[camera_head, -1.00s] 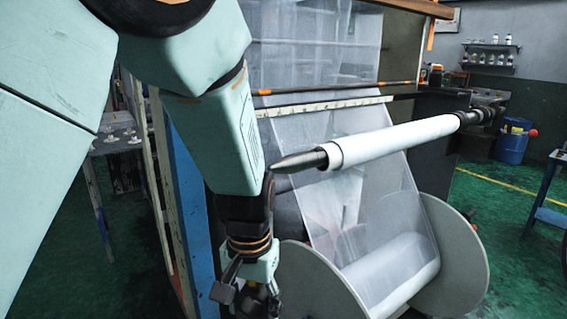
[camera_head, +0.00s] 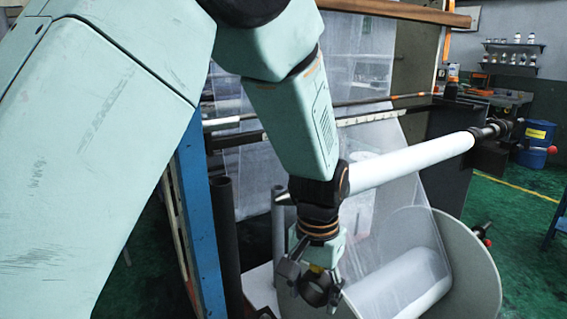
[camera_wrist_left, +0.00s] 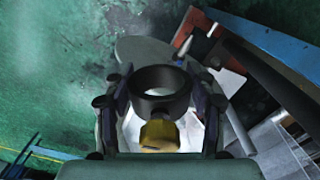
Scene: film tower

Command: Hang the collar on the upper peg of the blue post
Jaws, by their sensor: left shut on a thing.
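My left gripper (camera_head: 312,282) is shut on the collar (camera_head: 318,291), a dark ring with a wide round hole. In the left wrist view the collar (camera_wrist_left: 160,82) sits between the two fingers, with a yellow block (camera_wrist_left: 159,136) just below it. The blue post (camera_head: 201,225) stands upright to the left of the gripper in the head view, with a clear gap between them. Its upper part is hidden behind my left arm, and I cannot make out a peg on it. The post's blue face (camera_wrist_left: 290,38) also seems to show at the upper right of the wrist view.
A white roller (camera_head: 410,161) reaches out behind my wrist. A film roll with a large pale disc (camera_head: 470,260) stands right of the gripper. Dark upright tubes (camera_head: 226,235) stand between post and gripper. A blue drum (camera_head: 535,143) is at far right.

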